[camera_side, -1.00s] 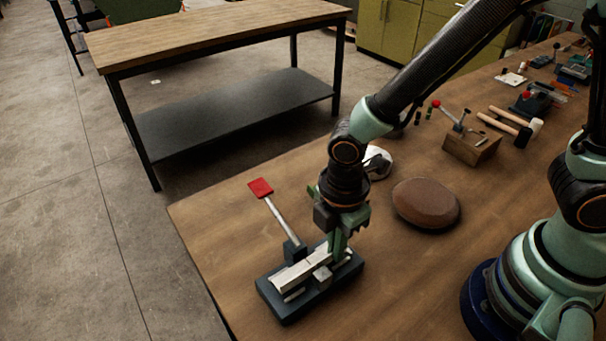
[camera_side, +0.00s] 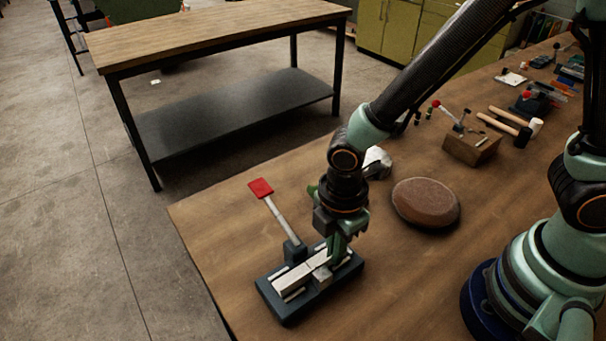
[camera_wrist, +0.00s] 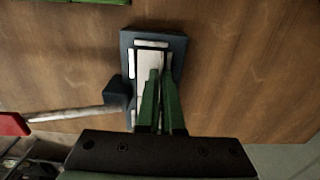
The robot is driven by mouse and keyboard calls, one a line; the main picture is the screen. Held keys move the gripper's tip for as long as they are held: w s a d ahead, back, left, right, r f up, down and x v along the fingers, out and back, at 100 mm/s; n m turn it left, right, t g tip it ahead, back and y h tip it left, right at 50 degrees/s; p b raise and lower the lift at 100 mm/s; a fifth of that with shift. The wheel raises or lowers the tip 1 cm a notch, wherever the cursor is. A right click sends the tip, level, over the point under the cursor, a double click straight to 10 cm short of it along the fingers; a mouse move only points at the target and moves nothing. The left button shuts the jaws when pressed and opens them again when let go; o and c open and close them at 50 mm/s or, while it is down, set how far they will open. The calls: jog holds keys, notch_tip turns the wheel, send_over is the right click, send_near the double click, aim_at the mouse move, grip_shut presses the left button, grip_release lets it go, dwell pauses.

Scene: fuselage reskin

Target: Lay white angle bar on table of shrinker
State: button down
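The shrinker (camera_side: 290,313) is a dark blue-grey block with a red-tipped lever (camera_side: 278,213) at the table's front left edge. The white angle bar (camera_side: 294,281) lies lengthwise along the shrinker's top, low and about level with it. My gripper (camera_side: 334,263) points down at the bar's right end. In the wrist view, its two green fingers (camera_wrist: 160,72) are close together at the bar's upright flange, and the pale bar (camera_wrist: 145,80) shows left of them. The fingers look shut on the flange; they hide part of the bar and its exact contact with the shrinker.
A brown rounded pad (camera_side: 426,202) lies right of my gripper, and a pale object (camera_side: 377,163) sits behind it. A wooden block with a red-knobbed lever (camera_side: 470,146) and mallets (camera_side: 510,128) are further back. The table front is mostly clear.

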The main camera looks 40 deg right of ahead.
jog(key=shift+f, duration=0.15)
jog(key=c, duration=1)
grip_release()
notch_tip(320, 180, up, 12)
jog(key=w+d+r+m+t, duration=0.1)
jog(key=d+r+m+t, duration=0.1)
jog(key=d+m, duration=0.4)
jog(key=w+d+r+m+t, duration=0.1)
jog(key=d+r+m, duration=0.3)
jog(key=d+m, duration=0.2)
jog(key=w+d+r+m+t, duration=0.1)
jog(key=d+r+m+t, duration=0.1)
jog(key=d+m, duration=0.4)
jog(key=shift+d+r+t, duration=0.3)
jog(key=shift+d+r, duration=0.15)
jog(key=shift+r, duration=0.3)
